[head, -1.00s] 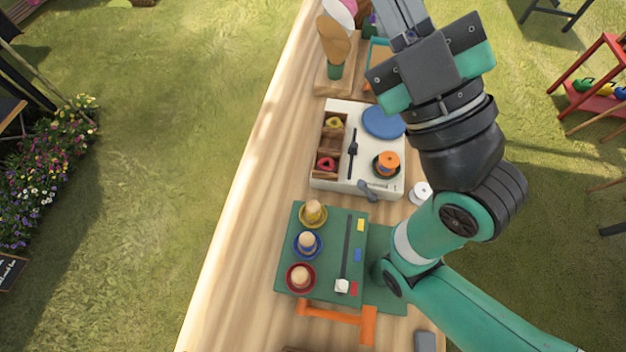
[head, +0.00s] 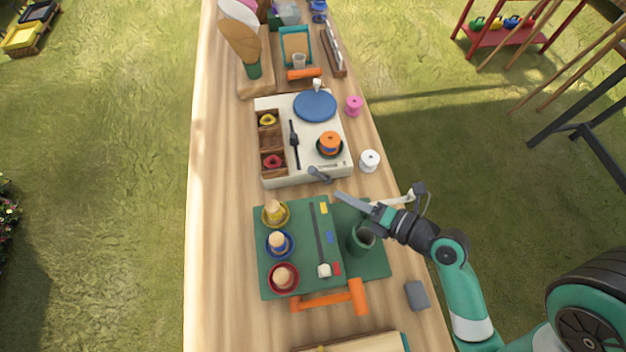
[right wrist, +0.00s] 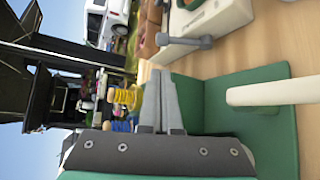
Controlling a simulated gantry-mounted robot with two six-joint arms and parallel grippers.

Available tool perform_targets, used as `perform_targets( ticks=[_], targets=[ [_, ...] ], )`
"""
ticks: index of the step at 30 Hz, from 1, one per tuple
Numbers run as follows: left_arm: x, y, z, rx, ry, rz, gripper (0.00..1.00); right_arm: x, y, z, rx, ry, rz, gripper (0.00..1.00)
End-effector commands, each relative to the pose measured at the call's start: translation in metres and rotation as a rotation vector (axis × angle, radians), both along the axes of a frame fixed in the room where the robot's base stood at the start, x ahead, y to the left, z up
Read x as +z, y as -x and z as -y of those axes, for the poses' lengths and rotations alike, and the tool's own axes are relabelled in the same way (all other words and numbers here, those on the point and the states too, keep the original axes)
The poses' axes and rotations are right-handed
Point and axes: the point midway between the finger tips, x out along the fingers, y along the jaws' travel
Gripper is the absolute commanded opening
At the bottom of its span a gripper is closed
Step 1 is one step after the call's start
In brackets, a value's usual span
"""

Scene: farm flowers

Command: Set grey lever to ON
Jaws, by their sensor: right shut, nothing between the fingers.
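The grey lever (head: 320,175) is on the front edge of the cream box (head: 266,102), pointing toward the right in the head view. It also shows at the top of the right wrist view (right wrist: 185,42). My right gripper (head: 340,196) is shut and empty, its fingers pointing left. Its tip is just in front of and slightly right of the lever, apart from it in the picture. In the right wrist view the shut fingers (right wrist: 160,95) point up, with the lever beyond them. No ON marking is readable. My left gripper is not in view.
The green board (head: 264,220) with several pegged rings and a slider (head: 324,270) is close to my gripper. A green cup (head: 361,240) stands below it. A white spool (head: 370,160) is right of the box. An orange handle (head: 330,299) lies nearer. The table's left strip is clear.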

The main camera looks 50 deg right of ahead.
Motion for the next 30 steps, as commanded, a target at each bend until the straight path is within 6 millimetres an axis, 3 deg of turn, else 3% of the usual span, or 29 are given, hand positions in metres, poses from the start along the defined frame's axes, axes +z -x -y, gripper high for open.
perform_targets(
  ticks=[13,24,30],
  targets=[
    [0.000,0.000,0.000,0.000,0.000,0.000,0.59,-0.004,-0.008,0.000,0.003,0.000,-0.002,0.00],
    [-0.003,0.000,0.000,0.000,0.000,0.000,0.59,-0.026,-0.071,-0.001,0.003,0.001,0.001,0.00],
    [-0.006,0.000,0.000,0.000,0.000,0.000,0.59,-0.034,-0.091,0.000,0.001,0.000,-0.001,0.00]
  ],
)
